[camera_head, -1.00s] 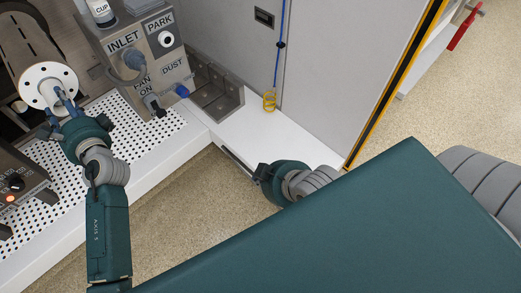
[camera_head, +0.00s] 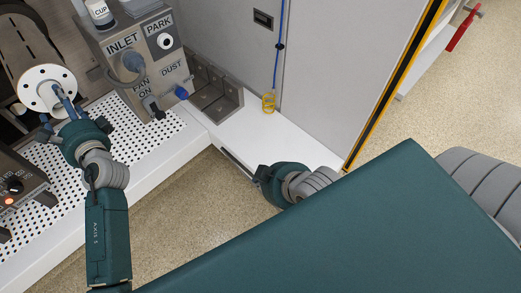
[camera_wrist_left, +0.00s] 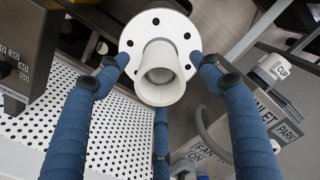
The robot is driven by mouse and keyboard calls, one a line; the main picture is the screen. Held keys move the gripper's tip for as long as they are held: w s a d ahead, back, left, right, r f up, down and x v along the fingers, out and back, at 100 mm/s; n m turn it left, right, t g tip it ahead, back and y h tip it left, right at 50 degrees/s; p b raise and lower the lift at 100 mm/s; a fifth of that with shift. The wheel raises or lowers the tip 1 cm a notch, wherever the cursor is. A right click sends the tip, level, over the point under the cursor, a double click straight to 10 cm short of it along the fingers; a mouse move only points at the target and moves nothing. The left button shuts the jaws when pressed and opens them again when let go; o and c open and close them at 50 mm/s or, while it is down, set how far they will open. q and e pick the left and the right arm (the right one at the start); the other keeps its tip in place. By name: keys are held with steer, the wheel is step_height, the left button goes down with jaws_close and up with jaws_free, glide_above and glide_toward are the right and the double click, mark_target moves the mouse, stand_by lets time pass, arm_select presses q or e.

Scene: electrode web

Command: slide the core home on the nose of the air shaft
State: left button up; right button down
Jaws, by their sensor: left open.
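A white round flange (camera_head: 43,100) with a ring of holes stands at the left in the head view. In the left wrist view the same flange (camera_wrist_left: 133,38) faces me, and a short white tube, the core (camera_wrist_left: 160,88), sticks out from its middle towards me. My left gripper (camera_head: 62,100) is open in front of it. In the left wrist view its blue fingers (camera_wrist_left: 160,68) spread on both sides of the core and one lies below, with gaps to the tube. The shaft's nose cannot be made out. My right gripper (camera_head: 260,180) hangs low at the middle; its fingers are mostly hidden.
A control box (camera_head: 18,185) with a lit button is at the left. A perforated white bench top (camera_head: 125,145) lies below. The floor in front is free.

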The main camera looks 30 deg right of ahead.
arm_select(q)
steer(key=v, duration=1.1)
steer(key=shift+s, duration=0.25)
steer(key=shift+r, duration=0.1)
